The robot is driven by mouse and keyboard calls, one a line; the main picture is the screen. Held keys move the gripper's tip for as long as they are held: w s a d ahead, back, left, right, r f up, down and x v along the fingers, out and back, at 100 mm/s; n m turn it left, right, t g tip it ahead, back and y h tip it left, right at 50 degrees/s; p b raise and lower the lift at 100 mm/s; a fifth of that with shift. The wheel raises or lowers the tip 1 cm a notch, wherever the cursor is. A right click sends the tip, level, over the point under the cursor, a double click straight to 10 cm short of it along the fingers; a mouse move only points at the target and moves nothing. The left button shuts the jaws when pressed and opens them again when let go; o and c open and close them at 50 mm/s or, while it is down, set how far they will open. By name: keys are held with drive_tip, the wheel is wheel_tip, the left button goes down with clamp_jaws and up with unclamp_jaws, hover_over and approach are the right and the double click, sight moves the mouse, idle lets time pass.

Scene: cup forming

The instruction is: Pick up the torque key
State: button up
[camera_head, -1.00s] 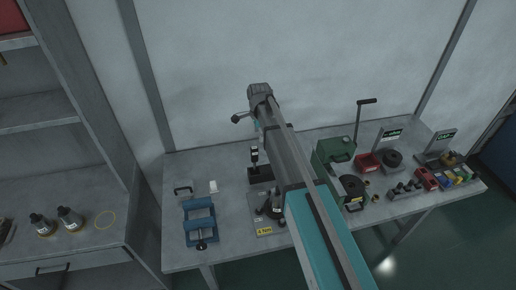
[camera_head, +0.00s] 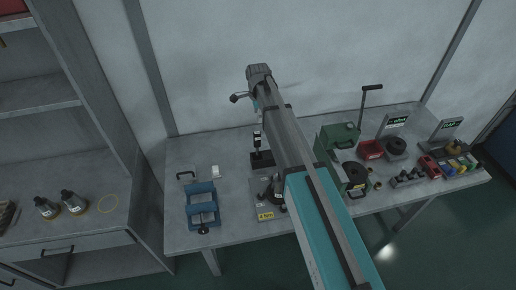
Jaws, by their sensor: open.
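I cannot pick out the torque key with certainty; the tools on the workbench (camera_head: 235,230) are small and part of the bench is covered by my arm. My arm stretches from the lower right up over the bench. Its far end is a grey joint with a small dark knobbed part to its left. My gripper's fingertips cannot be made out and seem hidden behind the arm. A grey plate with a yellow label (camera_head: 265,215) is partly hidden under the arm.
A blue clamp-like frame (camera_head: 202,189), a white block (camera_head: 215,171) and a black upright device (camera_head: 257,140) stand left of the arm. A green machine (camera_head: 330,145), red bin (camera_head: 370,149) and small parts stand right. Bottles (camera_head: 73,202) stand on the left cabinet.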

sight(257, 133)
drive_tip(key=shift+f+b, duration=3.25)
drive_tip(key=shift+f, duration=0.25)
drive_tip(key=shift+f, duration=0.1)
drive_tip(key=shift+s+a+f+b, duration=0.1)
drive_tip(key=shift+s+f+b, duration=0.05)
drive_tip(key=shift+f+b, duration=2.4)
drive_tip(key=shift+r, duration=0.1)
clamp_jaws()
